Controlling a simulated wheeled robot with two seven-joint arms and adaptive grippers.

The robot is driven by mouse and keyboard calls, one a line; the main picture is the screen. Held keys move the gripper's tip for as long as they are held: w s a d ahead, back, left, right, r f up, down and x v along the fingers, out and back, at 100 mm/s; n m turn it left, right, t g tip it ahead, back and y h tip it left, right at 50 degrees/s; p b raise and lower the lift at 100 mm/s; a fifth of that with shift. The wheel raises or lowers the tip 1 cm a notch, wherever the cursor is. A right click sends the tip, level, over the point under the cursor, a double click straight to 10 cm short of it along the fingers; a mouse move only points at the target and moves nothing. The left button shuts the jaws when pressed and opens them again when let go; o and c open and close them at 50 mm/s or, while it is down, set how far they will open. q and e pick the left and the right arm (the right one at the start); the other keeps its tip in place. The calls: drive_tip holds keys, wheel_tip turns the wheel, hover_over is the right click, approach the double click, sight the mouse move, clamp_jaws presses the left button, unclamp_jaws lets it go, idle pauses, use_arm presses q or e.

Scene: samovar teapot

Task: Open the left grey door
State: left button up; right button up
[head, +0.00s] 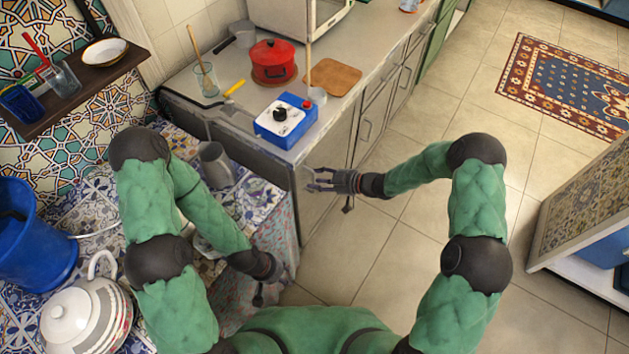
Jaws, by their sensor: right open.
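The left grey door (323,218) is at the near end of the grey cabinet under the counter. I cannot tell whether it stands slightly open. My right gripper (316,181) is open, with its fingers pointing left in front of the door's upper part; I cannot tell whether they touch it. The door's own handle does not show clearly. My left gripper (270,288) hangs lower, in front of the patterned cloth or panel below the tiled surface, away from the door. Its jaw state is unclear.
Above the door, the counter (225,100) holds a blue-and-white box (284,122), a red pot (273,62) and a wooden board (335,76). A metal jug (216,165) and a white teapot (85,318) are on the left. The tiled floor (400,255) right of the door is clear.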

drive_tip(key=shift+w+a+f, duration=0.2)
drive_tip(key=shift+a+f, duration=0.05)
drive_tip(key=shift+a, duration=0.35)
clamp_jaws()
drive_tip(key=shift+d, duration=0.1)
